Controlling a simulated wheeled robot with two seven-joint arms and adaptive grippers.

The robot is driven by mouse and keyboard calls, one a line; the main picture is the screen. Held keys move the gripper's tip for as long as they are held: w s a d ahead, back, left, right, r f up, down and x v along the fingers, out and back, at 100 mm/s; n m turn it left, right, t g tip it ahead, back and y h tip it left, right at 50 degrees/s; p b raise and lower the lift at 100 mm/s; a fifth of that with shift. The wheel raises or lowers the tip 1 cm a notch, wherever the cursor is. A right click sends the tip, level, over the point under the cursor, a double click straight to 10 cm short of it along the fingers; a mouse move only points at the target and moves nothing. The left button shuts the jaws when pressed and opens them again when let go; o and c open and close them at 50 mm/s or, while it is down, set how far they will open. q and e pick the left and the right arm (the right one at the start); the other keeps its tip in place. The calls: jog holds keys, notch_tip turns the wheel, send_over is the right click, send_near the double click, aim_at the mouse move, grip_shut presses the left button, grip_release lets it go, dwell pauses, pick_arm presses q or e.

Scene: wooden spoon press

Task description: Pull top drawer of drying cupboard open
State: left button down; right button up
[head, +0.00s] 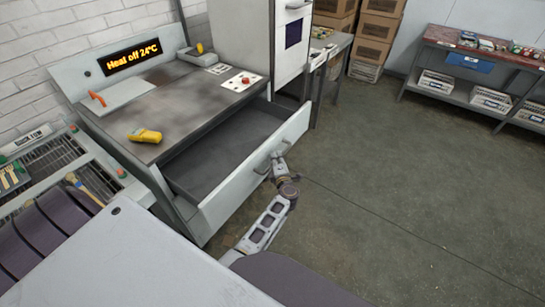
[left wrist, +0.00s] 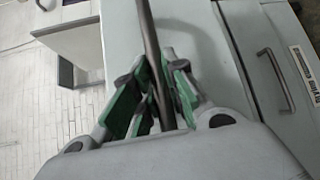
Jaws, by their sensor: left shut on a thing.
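The drying cupboard (head: 150,63) stands at the left of the head view, with a lit display reading "Heat off 24°C". Its top drawer (head: 255,165) is pulled well out, and the inside (head: 225,145) that shows looks empty. My left gripper (head: 274,162) is at the handle on the drawer's front. In the left wrist view its green-padded fingers (left wrist: 155,95) are shut on the dark bar of the handle (left wrist: 150,35). My right gripper is not in view.
A yellow device (head: 145,135) and a card with red marks (head: 241,81) lie on the cupboard top. A second handle (left wrist: 273,77) shows on a pale front in the left wrist view. A workbench (head: 480,57) stands far right. The floor (head: 400,180) between is clear.

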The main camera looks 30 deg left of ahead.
pick_arm(q)
jog(key=shift+d+f, duration=0.1)
jog(key=shift+d, duration=0.3)
jog(key=c, duration=1.7)
grip_release()
jog(key=shift+s+d, duration=0.1)
jog(key=shift+s, duration=0.1)
